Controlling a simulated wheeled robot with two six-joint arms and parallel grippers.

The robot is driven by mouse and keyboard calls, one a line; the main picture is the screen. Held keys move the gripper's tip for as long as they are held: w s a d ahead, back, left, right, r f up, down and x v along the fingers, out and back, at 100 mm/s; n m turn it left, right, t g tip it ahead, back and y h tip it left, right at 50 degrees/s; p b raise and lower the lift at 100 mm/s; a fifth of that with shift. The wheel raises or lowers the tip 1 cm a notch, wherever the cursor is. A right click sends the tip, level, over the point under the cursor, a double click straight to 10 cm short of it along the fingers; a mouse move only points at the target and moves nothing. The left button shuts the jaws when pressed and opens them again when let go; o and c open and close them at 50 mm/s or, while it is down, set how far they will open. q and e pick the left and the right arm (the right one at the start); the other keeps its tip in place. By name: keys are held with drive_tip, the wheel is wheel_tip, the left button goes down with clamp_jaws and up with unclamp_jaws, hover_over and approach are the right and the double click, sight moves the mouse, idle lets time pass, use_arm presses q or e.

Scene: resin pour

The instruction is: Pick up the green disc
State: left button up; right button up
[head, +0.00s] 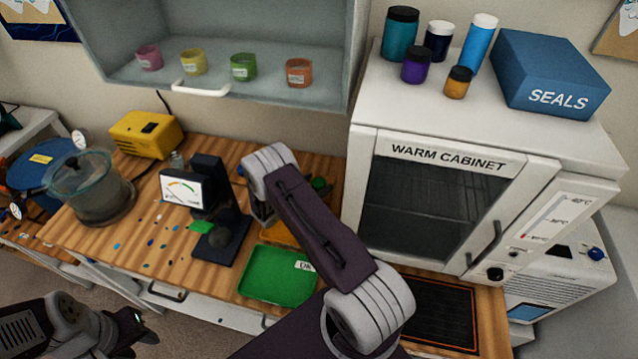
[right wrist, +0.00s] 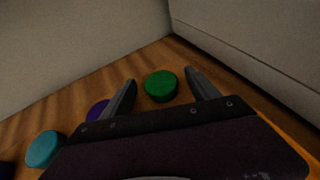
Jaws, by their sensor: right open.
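The green disc (right wrist: 161,87) lies flat on the wooden bench in the right wrist view, near the corner between two pale surfaces. My right gripper (right wrist: 160,79) is open, with one finger on each side of the disc in that view and nothing held. I cannot tell how far above the bench the fingertips are. In the head view a small green piece, likely this disc (head: 319,184), shows beside my right arm, which hides most of that spot. My left gripper (head: 137,324) is low at the left, over the floor; its jaws are unclear.
A purple disc (right wrist: 96,110) and a teal disc (right wrist: 45,149) lie left of the right gripper. The warm cabinet (head: 440,200) stands right of the arm. A green tray (head: 262,276) lies in front.

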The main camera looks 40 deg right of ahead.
sight(316, 185)
drive_tip(key=shift+a, duration=0.1)
drive_tip(key=c, duration=1.4)
wheel_tip(316, 185, up, 10)
drive_tip(key=shift+r+b, duration=0.1)
drive_tip(key=shift+b, duration=0.4)
drive_tip(key=shift+c, duration=0.2)
